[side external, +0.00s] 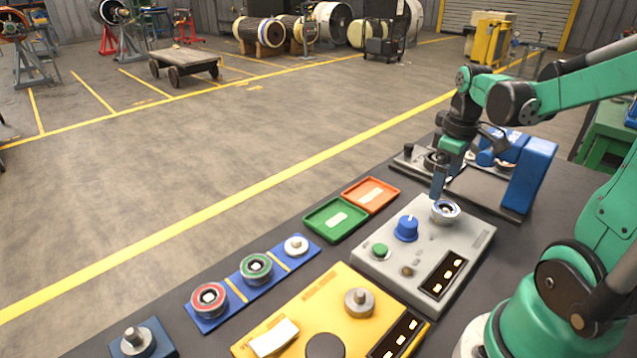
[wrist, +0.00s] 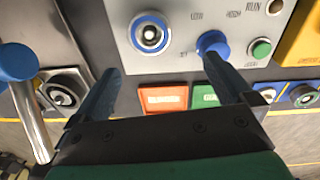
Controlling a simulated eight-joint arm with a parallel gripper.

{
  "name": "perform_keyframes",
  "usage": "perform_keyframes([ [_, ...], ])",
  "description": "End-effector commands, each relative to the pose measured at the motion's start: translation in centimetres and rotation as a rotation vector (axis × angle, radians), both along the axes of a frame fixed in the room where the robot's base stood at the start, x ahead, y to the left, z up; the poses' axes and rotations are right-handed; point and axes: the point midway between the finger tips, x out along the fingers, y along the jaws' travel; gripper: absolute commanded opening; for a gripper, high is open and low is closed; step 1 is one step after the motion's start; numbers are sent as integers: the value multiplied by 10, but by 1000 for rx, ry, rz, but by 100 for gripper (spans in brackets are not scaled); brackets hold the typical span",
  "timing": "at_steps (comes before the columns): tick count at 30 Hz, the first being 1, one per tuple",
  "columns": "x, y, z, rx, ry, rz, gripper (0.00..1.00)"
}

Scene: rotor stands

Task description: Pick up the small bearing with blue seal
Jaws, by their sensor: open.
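The small bearing with the blue seal (side external: 446,212) sits on the far corner of the grey control box (side external: 385,262). In the wrist view, the bearing (wrist: 150,34) shows as a silver ring with a blue band around a light centre. My gripper (side external: 438,190) is open and points down just above the bearing, slightly to its left in the side view. In the wrist view, my gripper (wrist: 160,72) has its two fingers spread and nothing between the tips. The bearing lies ahead of the tips, roughly between their lines.
A blue knob (side external: 407,228) stands on the grey box near the bearing. Green (side external: 336,219) and orange (side external: 371,194) trays lie beside the box. A blue rack (side external: 228,305) holds red-sealed and green-sealed bearings. A blue-armed fixture (side external: 530,176) stands behind my gripper.

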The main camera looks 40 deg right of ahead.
Motion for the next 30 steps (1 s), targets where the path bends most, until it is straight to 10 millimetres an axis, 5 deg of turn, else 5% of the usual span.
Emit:
perform_keyframes([
  [4,-10,-14,-6,31,37,8,100],
  [18,-10,-14,-53,32,39,12,100],
  [30,-10,-14,-61,31,38,11,100],
])
